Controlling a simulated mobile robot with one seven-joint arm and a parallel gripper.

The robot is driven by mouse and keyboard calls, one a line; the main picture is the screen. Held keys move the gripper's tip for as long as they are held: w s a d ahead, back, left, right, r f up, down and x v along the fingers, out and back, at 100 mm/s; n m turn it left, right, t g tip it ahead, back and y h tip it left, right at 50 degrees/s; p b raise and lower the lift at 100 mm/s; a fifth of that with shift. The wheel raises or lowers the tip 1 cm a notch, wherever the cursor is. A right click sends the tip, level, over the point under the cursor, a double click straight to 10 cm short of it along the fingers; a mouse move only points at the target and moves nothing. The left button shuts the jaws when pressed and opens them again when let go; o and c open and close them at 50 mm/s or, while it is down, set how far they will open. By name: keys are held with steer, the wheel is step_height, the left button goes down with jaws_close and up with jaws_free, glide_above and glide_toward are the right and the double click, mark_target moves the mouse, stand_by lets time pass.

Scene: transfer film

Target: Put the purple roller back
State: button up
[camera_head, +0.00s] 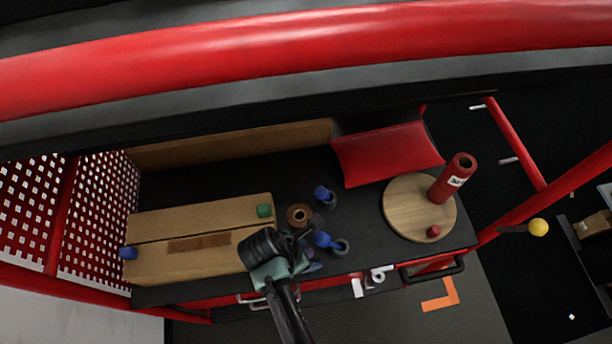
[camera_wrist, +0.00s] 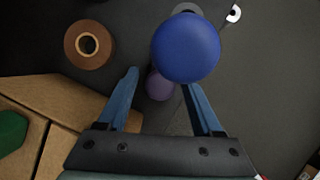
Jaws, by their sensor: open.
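A small purple piece (camera_wrist: 158,86), which looks like the purple roller, lies below and between my fingertips in the wrist view. In the head view it is a dim patch (camera_head: 313,255) beside my gripper, and most of it is hidden. My gripper (camera_wrist: 160,81) is open and empty above the dark table top (camera_head: 370,225). A large blue round knob (camera_wrist: 185,47) stands close by my right finger and overlaps its tip in the wrist view. In the head view a blue knob (camera_head: 323,239) with a grey ring is just right of my gripper.
Another blue knob (camera_head: 321,193) and a brown tape roll (camera_head: 299,215) sit farther back. A cardboard box (camera_head: 190,225) with a green block (camera_head: 264,211) fills the left. A round wooden board (camera_head: 405,208) with a red cylinder (camera_head: 452,180) is at the right, near a red cushion (camera_head: 385,152).

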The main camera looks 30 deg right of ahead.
steer(key=v, duration=1.2)
steer(key=shift+r, duration=0.15)
